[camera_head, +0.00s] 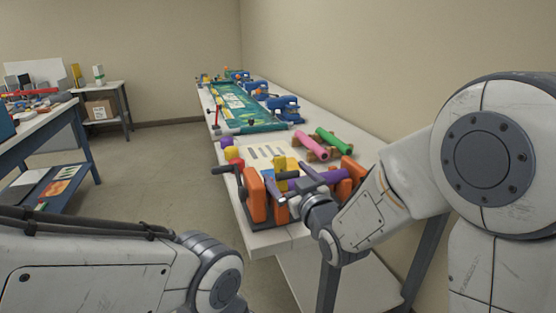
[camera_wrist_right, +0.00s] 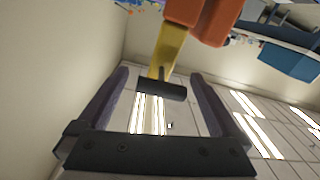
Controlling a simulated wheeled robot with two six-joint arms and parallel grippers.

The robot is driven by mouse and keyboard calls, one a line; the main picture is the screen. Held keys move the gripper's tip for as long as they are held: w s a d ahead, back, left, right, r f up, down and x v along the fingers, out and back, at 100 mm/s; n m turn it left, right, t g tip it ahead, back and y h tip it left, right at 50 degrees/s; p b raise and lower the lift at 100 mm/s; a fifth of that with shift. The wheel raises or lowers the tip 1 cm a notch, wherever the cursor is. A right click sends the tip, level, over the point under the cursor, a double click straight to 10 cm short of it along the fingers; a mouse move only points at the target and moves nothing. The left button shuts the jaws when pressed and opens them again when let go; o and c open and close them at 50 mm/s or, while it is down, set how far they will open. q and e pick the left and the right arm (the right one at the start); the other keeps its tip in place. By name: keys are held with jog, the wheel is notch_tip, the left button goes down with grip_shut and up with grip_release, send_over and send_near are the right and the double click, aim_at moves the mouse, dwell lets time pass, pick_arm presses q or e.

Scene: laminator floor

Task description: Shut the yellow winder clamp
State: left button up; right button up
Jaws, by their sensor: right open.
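The winder has orange uprights (camera_head: 256,196) and a dark crank handle at the near end of the table. Its yellow clamp (camera_head: 291,165) stands between the uprights, with a black bar handle near my right gripper (camera_head: 291,187). In the right wrist view the yellow clamp arm (camera_wrist_right: 170,48) reaches down from the orange upright (camera_wrist_right: 207,18). Its black handle (camera_wrist_right: 162,90) lies between the two dark purple fingers of my right gripper (camera_wrist_right: 160,74), with gaps on both sides. The right gripper is open. My left arm shows at lower left; its gripper is out of view.
A pink roll (camera_head: 312,146) and a green roll (camera_head: 333,142) lie behind the winder. Yellow, red and purple pieces (camera_head: 231,153) sit at the table's left edge. A green mat (camera_head: 240,100) and blue machines (camera_head: 283,106) stand farther back. Floor on the left is clear.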

aim_at(282, 169)
jog(key=shift+x, duration=2.7)
jog(key=shift+f, duration=0.1)
